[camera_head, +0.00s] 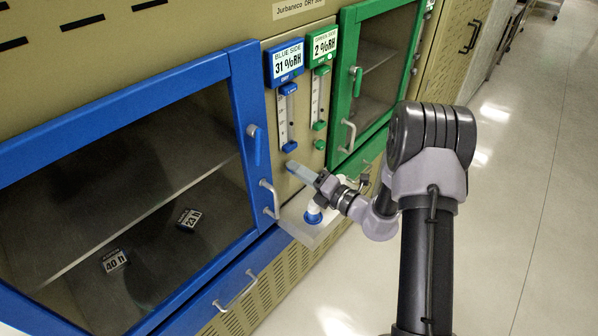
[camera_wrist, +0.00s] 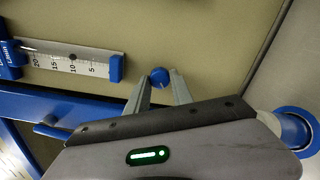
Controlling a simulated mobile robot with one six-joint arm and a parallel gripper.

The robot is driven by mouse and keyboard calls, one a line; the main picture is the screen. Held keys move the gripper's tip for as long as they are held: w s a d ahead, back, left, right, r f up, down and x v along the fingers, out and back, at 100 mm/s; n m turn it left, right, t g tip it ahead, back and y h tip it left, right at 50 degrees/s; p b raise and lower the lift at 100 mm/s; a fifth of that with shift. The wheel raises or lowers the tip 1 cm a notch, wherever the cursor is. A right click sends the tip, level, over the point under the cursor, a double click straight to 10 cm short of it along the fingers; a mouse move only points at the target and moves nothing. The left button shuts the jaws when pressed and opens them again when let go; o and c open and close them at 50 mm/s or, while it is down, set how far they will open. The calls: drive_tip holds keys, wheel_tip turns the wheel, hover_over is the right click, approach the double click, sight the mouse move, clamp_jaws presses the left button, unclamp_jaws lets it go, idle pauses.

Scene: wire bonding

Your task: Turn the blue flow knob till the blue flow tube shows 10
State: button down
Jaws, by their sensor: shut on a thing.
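The blue flow tube (camera_wrist: 70,60) lies sideways in the wrist view, with scale marks 20, 15, 10 and 5 and blue end caps. Its dark float sits close to the 10 mark. In the head view the blue flow tube (camera_head: 283,118) hangs upright under the blue-side display. The blue flow knob (camera_wrist: 160,77) is a small round knob on the beige panel, beyond the 5 end of the tube. My gripper (camera_wrist: 161,78) is shut on the knob, one fingertip on each side. In the head view my gripper (camera_head: 290,166) reaches the panel just below the tube and hides the knob.
The blue display (camera_head: 285,63) reads 31 %RH; the green one (camera_head: 323,45) reads 2 %RH. The green flow tube (camera_head: 316,98) stands close to the right. A blue-framed door (camera_head: 247,95) with handles is left. A small shelf (camera_head: 296,224) with a blue-and-white item is below my gripper.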

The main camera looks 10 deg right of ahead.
drive_tip(key=shift+n, duration=1.6)
drive_tip(key=c, duration=1.1)
unclamp_jaws()
drive_tip(key=p+v, duration=0.3)
drive_tip(key=v, duration=1.4)
drive_tip(key=shift+s+d, duration=0.15)
drive_tip(key=shift+s, duration=0.05)
